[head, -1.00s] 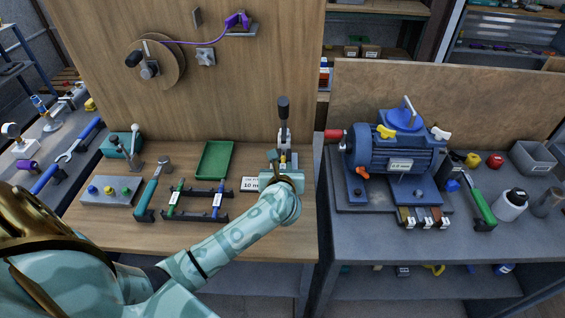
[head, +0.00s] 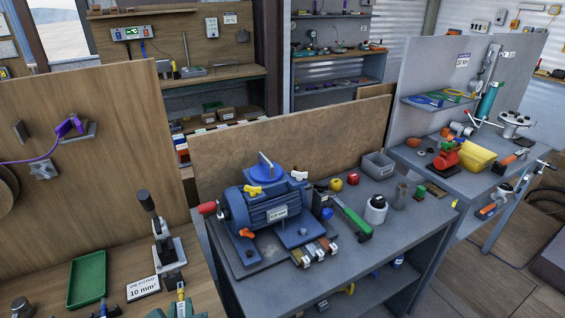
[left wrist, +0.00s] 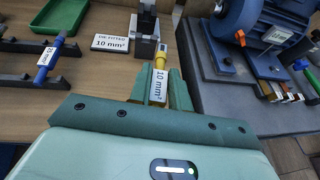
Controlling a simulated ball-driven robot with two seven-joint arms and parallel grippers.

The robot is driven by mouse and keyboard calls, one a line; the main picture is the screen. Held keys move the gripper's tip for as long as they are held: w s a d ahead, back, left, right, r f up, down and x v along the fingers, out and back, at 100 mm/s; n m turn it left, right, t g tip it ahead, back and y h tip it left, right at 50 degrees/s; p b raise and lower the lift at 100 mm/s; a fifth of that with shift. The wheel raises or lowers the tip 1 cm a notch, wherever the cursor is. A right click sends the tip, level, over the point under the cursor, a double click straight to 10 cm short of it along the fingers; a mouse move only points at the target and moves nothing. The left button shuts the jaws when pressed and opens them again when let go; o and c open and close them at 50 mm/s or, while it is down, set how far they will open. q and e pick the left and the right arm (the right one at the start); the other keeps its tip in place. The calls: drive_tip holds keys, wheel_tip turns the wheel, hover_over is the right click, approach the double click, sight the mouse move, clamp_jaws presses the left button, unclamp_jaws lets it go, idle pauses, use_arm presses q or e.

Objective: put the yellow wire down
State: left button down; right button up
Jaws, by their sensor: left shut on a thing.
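The yellow wire (left wrist: 159,75) carries a white "10 mm²" label and sits between the green fingers of my left gripper (left wrist: 161,95) in the left wrist view. The gripper is shut on it. In the head view the yellow wire (head: 180,292) and my left gripper (head: 178,311) show only at the bottom edge, in front of the black-handled lever press (head: 168,252). The wire's far end points toward the press base; whether it touches it I cannot tell. My right gripper is out of view.
A "die fitted 10 mm²" card (head: 143,287) and a green tray (head: 87,279) lie left of the press. A rack holding a blue-handled piece (left wrist: 48,62) stands at left in the wrist view. A blue motor (head: 268,207) stands on the grey bench.

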use_arm(q)
drive_tip(key=w+d+r+m+t+h, duration=0.1)
drive_tip(key=w+r+m+h, duration=0.15)
drive_tip(key=r, duration=0.55)
drive_tip(key=w+d+r+m+h, duration=0.1)
drive_tip(key=d+r+m+h, duration=0.15)
drive_tip(key=r, duration=0.65)
drive_tip(key=s+a+f+n+y, duration=0.1)
drive_tip(key=f+n+y, duration=0.1)
drive_tip(key=f, duration=0.4)
drive_tip(key=s+a+f+n+g+y, duration=0.1)
drive_tip(key=a+f+n+y, duration=0.1)
drive_tip(key=f, duration=0.4)
drive_tip(key=s+a+f+n+y, duration=0.1)
drive_tip(key=f+n+y, duration=0.1)
drive_tip(key=f, duration=0.5)
drive_tip(key=shift+s+a+g+y, duration=0.2)
drive_tip(key=shift+a+g+y, duration=0.1)
drive_tip(key=shift+a, duration=0.05)
drive_tip(key=shift+w+r+n, duration=0.1)
drive_tip(key=shift+r+n, duration=0.15)
drive_tip(key=shift+n, duration=0.05)
